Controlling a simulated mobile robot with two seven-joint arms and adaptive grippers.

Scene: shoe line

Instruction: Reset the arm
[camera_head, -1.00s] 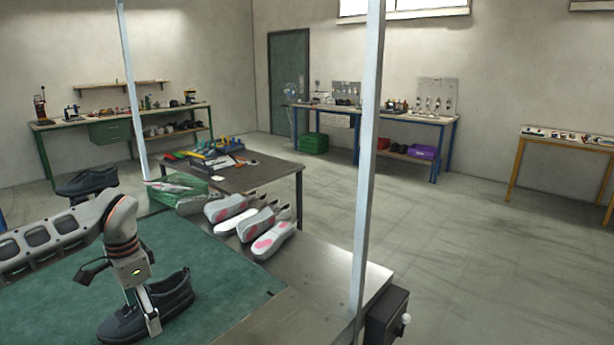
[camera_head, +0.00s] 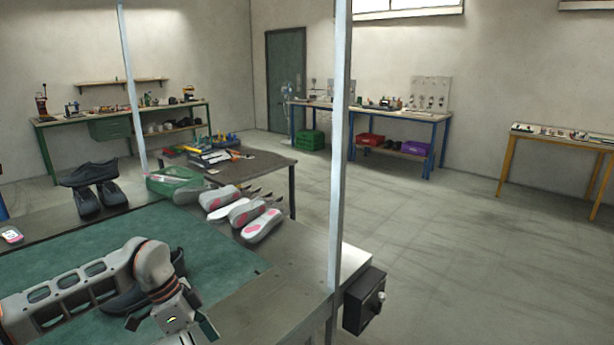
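My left arm comes in from the left, low over the green mat (camera_head: 85,240). My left gripper (camera_head: 197,322) is near the bottom edge of the view, close to the mat's front right part. Its fingertips are partly cut off or turned away, so its opening is unclear. A dark shoe (camera_head: 126,300) is on the mat behind the arm, which hides much of it. The gripper appears to the right of and nearer than this shoe, with nothing visibly held. My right gripper is not in view.
Several grey shoes with pink sole patches (camera_head: 263,226) lie right of the mat, beside a green crate (camera_head: 174,180). Dark shoes (camera_head: 88,174) are stacked at the back left. A metal post (camera_head: 340,150) and black box (camera_head: 364,300) stand at the table's right edge.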

